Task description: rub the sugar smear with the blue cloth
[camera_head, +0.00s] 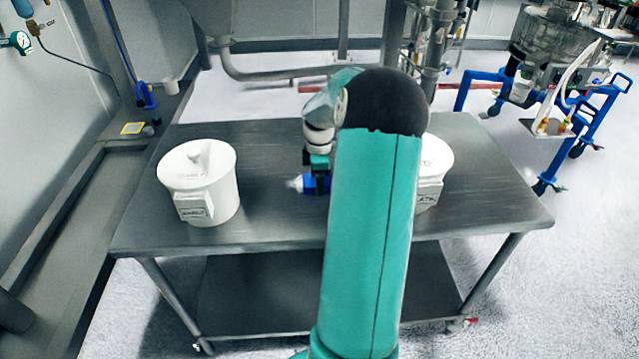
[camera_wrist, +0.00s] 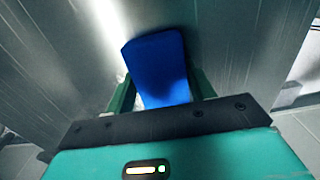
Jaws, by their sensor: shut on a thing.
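The blue cloth (camera_wrist: 160,65) is a folded pad between the two green fingers of my gripper (camera_wrist: 162,86) in the wrist view. My gripper is shut on it. In the head view the cloth (camera_head: 309,184) shows as a small blue patch beside my gripper (camera_head: 319,182), low at the tabletop between two white containers. The white sugar smear (camera_head: 294,184) shows just left of the cloth on the metal table (camera_head: 270,145). A small pale patch also shows at the cloth's left edge in the wrist view. I cannot tell how much smear lies under the cloth.
A white lidded container (camera_head: 216,190) with a label stands on the left of the table. Another white container (camera_head: 433,168) stands on the right, partly hidden by my arm. Bare tabletop lies between the left container and the smear. A blue-framed cart (camera_head: 545,130) stands beyond, at right.

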